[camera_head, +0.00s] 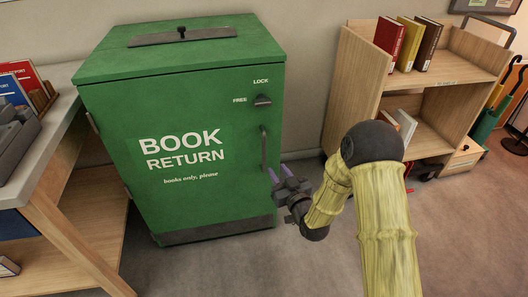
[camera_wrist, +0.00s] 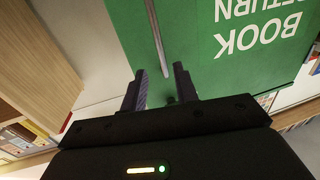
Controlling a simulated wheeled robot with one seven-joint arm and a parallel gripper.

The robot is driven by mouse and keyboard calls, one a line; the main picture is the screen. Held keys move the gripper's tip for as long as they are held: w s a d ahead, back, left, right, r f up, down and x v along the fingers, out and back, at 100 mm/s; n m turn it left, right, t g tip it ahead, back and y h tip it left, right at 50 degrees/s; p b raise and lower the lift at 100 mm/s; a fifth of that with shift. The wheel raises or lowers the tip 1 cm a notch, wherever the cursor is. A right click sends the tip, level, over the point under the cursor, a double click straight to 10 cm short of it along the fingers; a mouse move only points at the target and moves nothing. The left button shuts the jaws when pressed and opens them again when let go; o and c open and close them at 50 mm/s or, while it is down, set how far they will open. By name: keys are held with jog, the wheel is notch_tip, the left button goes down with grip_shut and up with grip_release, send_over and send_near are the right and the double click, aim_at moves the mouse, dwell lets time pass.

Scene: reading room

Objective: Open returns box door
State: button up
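The green returns box (camera_head: 190,200) stands against the wall, marked BOOK RETURN, and its front door looks closed. A vertical grey bar handle (camera_head: 263,148) is on the door's right side. Above it is a dark latch knob (camera_head: 263,101) between the FREE and LOCK labels; it seems to lie level with FREE, but is small. My gripper (camera_head: 279,174) is open and empty, just right of and below the handle. In the wrist view, the handle (camera_wrist: 157,38) lies ahead of my gripper (camera_wrist: 159,70), its end between the fingertips in the picture; the remaining depth is unclear.
A wooden table (camera_head: 52,160) with books and a grey tray stands close to the box's left. A wooden book cart (camera_head: 350,85) stands to the right, with an umbrella stand (camera_head: 487,122) beyond it. The carpet (camera_head: 240,265) before the box is clear.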

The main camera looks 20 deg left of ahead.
aim_at(265, 151)
jog(key=b+x, duration=0.2)
jog(key=x, duration=0.9)
jog(key=shift+w+a, duration=0.25)
jog(key=shift+w, duration=0.05)
grip_shut()
